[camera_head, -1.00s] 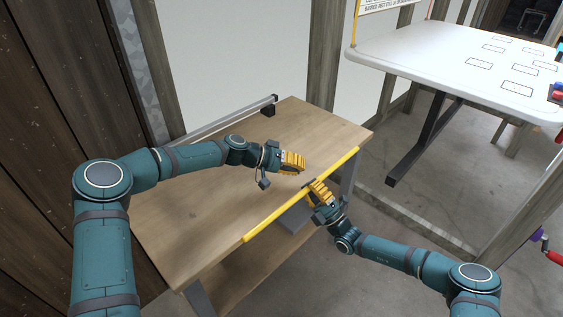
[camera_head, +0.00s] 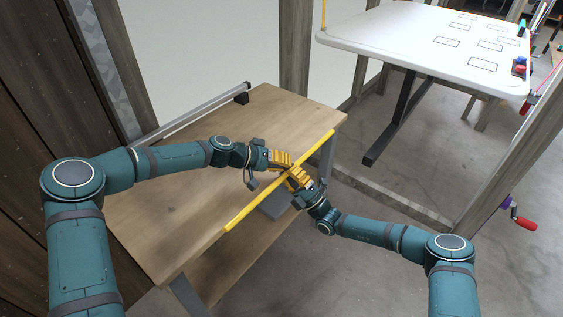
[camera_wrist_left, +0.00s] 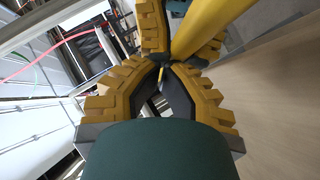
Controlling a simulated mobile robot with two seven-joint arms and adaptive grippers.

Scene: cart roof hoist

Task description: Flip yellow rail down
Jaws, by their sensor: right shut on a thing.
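The yellow rail (camera_head: 250,207) is a long straight bar along the right edge of the wooden table. It also shows as a thick yellow bar at the top of the left wrist view (camera_wrist_left: 208,25). My right gripper (camera_head: 292,174) is shut on the rail near its middle, coming from the right of the table. My left gripper (camera_head: 290,160) is over the tabletop beside the rail, close to the right gripper. In the left wrist view its ridged fingers (camera_wrist_left: 163,66) converge at their tips, with nothing seen held between them. Any contact between the two grippers is unclear.
The wooden table (camera_head: 185,210) has a bare top. A grey rail (camera_head: 195,115) runs along its far left edge. A white table (camera_head: 400,45) with marked rectangles stands at the upper right. A red-handled crank (camera_head: 522,221) is at right. Concrete floor lies between.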

